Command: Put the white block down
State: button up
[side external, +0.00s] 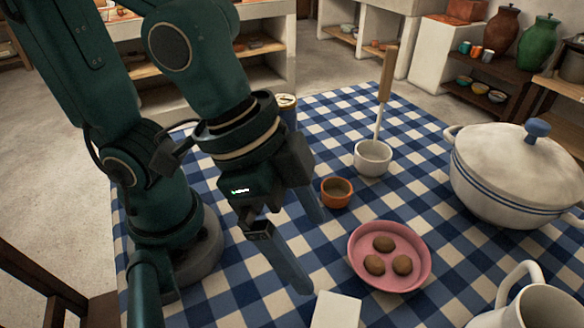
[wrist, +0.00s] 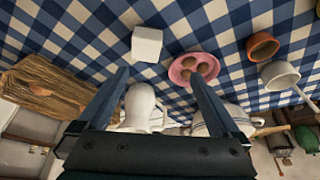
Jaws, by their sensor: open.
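The white block (side external: 335,311) sits on the blue-and-white checked cloth at the bottom of the side view, partly cut off by the frame edge. In the wrist view the white block (wrist: 147,44) shows whole, just beyond my fingertips and slightly left of the middle between them. My gripper (side external: 307,248) is open with its fingers wide apart and nothing between the tips. In the side view it hangs above the cloth, up and left of the block. In the wrist view both fingers of my gripper (wrist: 157,72) are clear of the block.
A pink dish (side external: 358,272) with several brown balls is right of the gripper. Beyond are an orange cup (side external: 336,192) and a white cup (side external: 373,158) holding a wooden-handled utensil. A lidded pot (side external: 510,175) and white pitcher (side external: 535,308) stand right. A straw-like bundle (wrist: 40,88) lies left in the wrist view.

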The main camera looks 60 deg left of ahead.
jog(key=w+a+r+n+t+y, duration=0.2)
jog(key=a+n, duration=0.5)
jog(key=a, duration=0.6)
jog(key=shift+w+a+r+n+y, duration=0.15)
jog(key=shift+n+y, duration=0.25)
jog(key=shift+y, duration=0.1)
